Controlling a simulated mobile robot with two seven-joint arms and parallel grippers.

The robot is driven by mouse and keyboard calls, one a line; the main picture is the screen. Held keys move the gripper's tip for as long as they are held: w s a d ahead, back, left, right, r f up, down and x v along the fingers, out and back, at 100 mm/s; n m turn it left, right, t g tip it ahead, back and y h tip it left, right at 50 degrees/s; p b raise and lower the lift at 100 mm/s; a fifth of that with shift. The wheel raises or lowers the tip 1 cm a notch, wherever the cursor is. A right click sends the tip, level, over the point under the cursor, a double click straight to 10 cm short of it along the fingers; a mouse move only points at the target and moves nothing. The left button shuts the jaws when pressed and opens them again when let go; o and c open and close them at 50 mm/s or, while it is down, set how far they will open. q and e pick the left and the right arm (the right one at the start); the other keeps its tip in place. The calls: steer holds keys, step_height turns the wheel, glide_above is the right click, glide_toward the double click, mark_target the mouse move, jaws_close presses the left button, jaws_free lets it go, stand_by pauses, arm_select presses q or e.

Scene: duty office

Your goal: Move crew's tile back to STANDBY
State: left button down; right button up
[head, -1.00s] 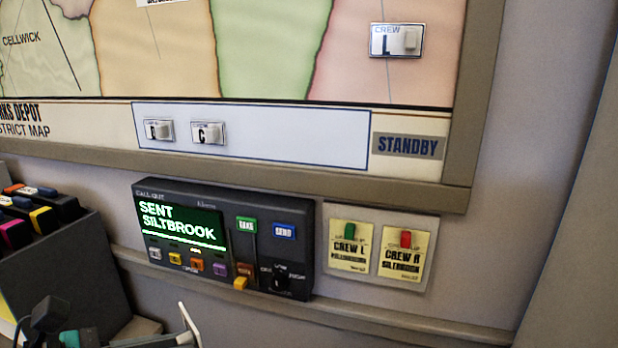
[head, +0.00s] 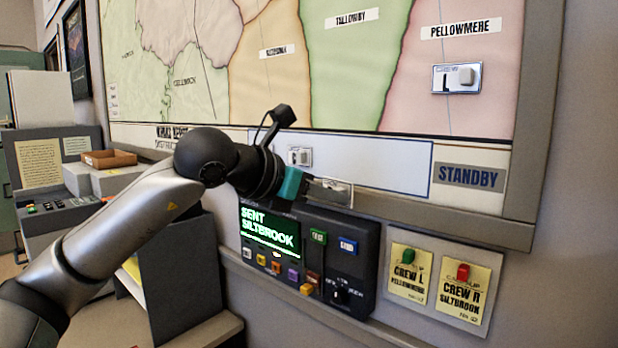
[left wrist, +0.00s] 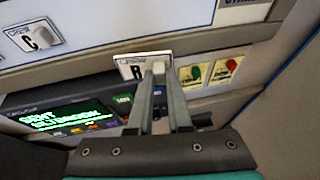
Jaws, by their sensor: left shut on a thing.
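My left gripper (head: 312,188) is shut on the crew R tile (left wrist: 133,68), a white tile with a black R and a light knob. It holds the tile in front of the wall, just below the STANDBY box (head: 385,168) and above the call-out unit; in the head view the tile (head: 335,190) shows almost edge-on. A C tile (head: 299,156) sits inside the STANDBY box, and also shows in the left wrist view (left wrist: 36,37). The crew L tile (head: 457,78) is on the pink Pellowmere area of the map. The box's left part is hidden by my arm.
The call-out unit (head: 350,240) reads "SENT SILTBROOK". Two yellow cards, CREW L (head: 409,275) and CREW R (head: 466,290), are right of it. The map frame's lower ledge (head: 450,222) runs under the box. The box is bare right of the C tile.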

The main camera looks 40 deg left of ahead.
arm_select(q)
steer(key=shift+n+y, duration=0.8)
steer(key=shift+y, duration=0.1)
steer(key=a+r, duration=0.3)
steer(key=shift+s+r, duration=0.1)
steer(key=shift+s, duration=0.15)
steer(key=shift+w+d+r+p, duration=0.1)
steer(key=shift+w+r+p, duration=0.05)
steer(key=shift+w+p, duration=1.55)
steer(key=shift+w+r+p, duration=0.1)
steer(key=shift+w+p, duration=1)
steer(key=shift+w, duration=1.2)
arm_select(e)
steer(key=r, duration=0.3)
steer(key=d+r, duration=0.1)
steer(key=r, duration=0.1)
steer(key=shift+s+r, duration=0.2)
steer(key=shift+s, duration=0.15)
steer(key=shift+f, duration=0.2)
arm_select(q)
steer(key=shift+w, duration=0.3)
arm_select(e)
steer(key=shift+w+r, duration=0.1)
steer(key=shift+r, duration=0.05)
arm_select(q)
steer(key=c, duration=0.8)
jaws_free()
steer(key=shift+o, duration=0.2)
steer(key=shift+s, duration=0.1)
